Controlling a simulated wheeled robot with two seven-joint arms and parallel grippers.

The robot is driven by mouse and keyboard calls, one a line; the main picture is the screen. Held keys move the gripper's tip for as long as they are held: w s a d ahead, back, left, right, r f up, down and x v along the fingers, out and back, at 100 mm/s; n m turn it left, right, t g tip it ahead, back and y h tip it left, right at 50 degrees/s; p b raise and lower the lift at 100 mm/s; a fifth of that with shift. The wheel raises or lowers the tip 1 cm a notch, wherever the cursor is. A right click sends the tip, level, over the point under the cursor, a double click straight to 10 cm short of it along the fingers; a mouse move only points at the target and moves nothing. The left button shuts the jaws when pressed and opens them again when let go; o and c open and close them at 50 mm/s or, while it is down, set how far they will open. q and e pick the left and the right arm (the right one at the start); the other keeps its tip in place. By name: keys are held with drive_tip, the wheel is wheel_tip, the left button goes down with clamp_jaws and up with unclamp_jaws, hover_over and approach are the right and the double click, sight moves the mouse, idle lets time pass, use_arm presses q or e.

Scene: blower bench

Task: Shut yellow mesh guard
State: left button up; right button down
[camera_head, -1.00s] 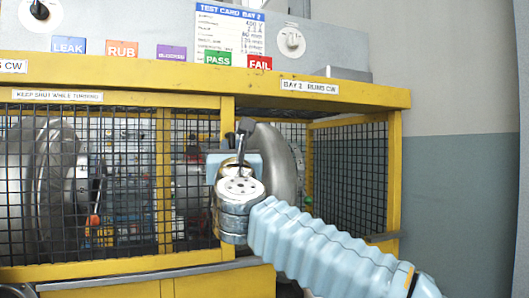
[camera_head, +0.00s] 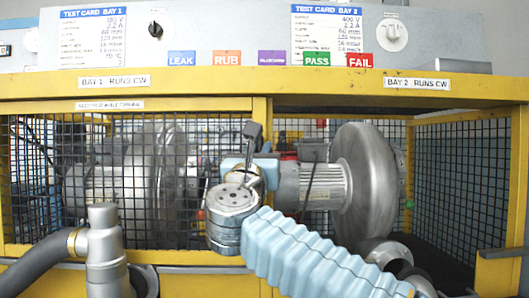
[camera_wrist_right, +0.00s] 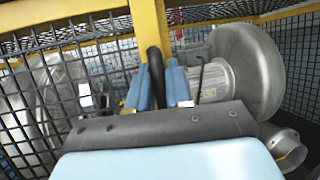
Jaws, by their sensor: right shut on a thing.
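The yellow mesh guard (camera_head: 190,104) is a framed panel of black mesh across the left bay. Its right edge stands at the middle post. The right bay's front is uncovered and its silver blower (camera_head: 365,180) shows plainly. My right gripper (camera_head: 247,168) is at the guard's right edge, shut on a dark upright handle (camera_head: 252,131). In the right wrist view the black handle (camera_wrist_right: 155,66) stands between the blue fingers (camera_wrist_right: 161,88), in front of a yellow post. The gripper's wrist hides the lower handle in the head view. My left gripper is out of view.
A grey pipe fitting with a hose (camera_head: 104,245) stands at the front left. A silver duct opening (camera_head: 385,254) lies below the right blower. A side mesh panel (camera_head: 455,185) closes the far right. The yellow beam (camera_head: 330,94) runs above both bays.

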drive_tip(key=shift+s+a+r, duration=0.1)
drive_tip(key=shift+a, duration=0.05)
drive_tip(key=c, duration=1.1)
unclamp_jaws()
drive_tip(key=shift+a, duration=0.2)
drive_tip(key=shift+d, duration=0.1)
drive_tip(key=b+v, duration=0.5)
drive_tip(key=v, duration=0.8)
drive_tip(key=shift+s+f+b, duration=0.3)
